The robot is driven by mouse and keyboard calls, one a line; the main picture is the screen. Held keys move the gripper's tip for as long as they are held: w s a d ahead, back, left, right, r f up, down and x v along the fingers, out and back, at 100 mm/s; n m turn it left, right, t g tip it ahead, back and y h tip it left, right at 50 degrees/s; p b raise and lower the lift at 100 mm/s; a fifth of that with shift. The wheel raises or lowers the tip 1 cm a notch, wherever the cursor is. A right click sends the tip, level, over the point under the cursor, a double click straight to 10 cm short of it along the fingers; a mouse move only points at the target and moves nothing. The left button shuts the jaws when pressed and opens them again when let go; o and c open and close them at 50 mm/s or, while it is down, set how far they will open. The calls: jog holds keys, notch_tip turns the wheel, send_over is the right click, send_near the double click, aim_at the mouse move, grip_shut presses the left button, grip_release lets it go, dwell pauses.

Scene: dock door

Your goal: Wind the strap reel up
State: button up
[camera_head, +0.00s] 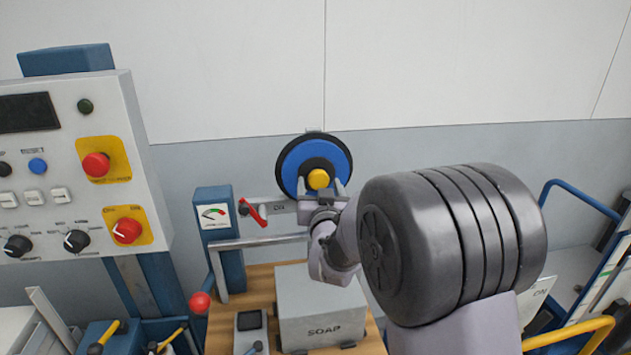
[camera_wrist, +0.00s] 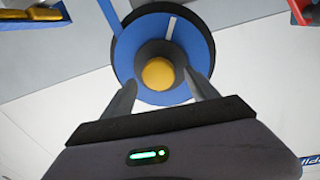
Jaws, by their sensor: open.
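The strap reel (camera_head: 299,157) is a blue disc with a black rim and hub, mounted on the grey wall. A yellow knob (camera_head: 318,179) sits at its middle. My gripper (camera_head: 321,188) is open in front of the reel, its fingers to either side of the knob in the picture. In the wrist view the reel (camera_wrist: 127,47) fills the upper middle, with a pale strip on its face. The knob (camera_wrist: 158,74) shows between the tips of my gripper (camera_wrist: 160,80). I cannot tell whether the fingers touch it. My arm hides part of the surroundings.
A control panel (camera_head: 60,160) with red buttons stands at left. A blue gauge post (camera_head: 215,245) and red lever (camera_head: 252,213) are left of the reel. A grey SOAP box (camera_head: 322,305) sits below on a wooden top. Blue rails (camera_head: 575,197) are at right.

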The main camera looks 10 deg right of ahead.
jog(key=shift+w+d, duration=0.15)
jog(key=shift+w, duration=0.75)
grip_shut()
